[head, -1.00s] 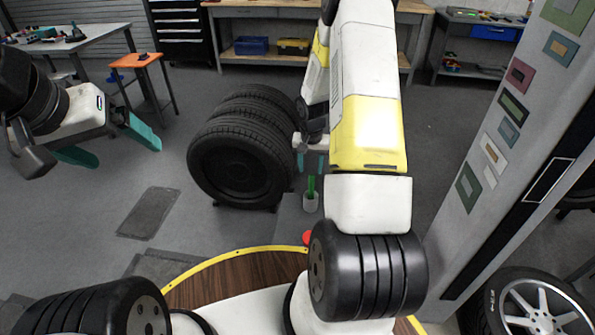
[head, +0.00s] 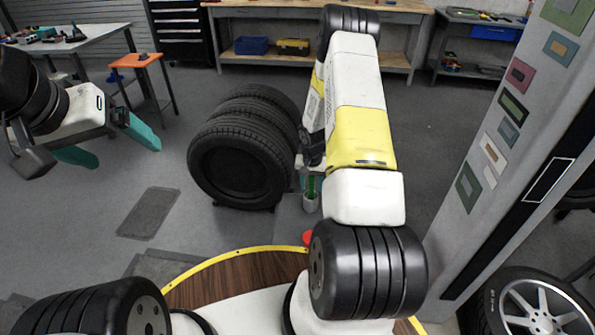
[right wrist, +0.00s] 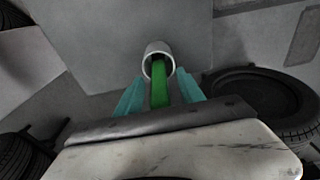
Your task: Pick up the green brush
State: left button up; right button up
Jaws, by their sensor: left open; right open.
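The green brush (head: 311,187) stands in a small pale cup (head: 311,203) on the floor, just right of the tyre stack in the head view. In the right wrist view the green brush (right wrist: 159,84) rises from the cup (right wrist: 158,52) and lies between the teal fingers of my right gripper (right wrist: 159,92). The right gripper is open, with a finger on each side of the brush; I cannot tell whether either touches it. In the head view the right gripper (head: 311,184) is small and partly hidden by my arm. My left gripper (head: 108,145) is open and empty at the left.
A row of black tyres (head: 240,150) stands close left of the cup. An orange stool (head: 137,62) and workbenches are further back. A grey pillar (head: 500,150) with coloured panels stands at the right. Floor between stool and tyres is clear.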

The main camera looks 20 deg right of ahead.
grip_shut()
jog(key=shift+r, duration=0.1)
notch_tip(320, 180, up, 10)
jog(key=shift+f, duration=0.1)
dwell(0.4)
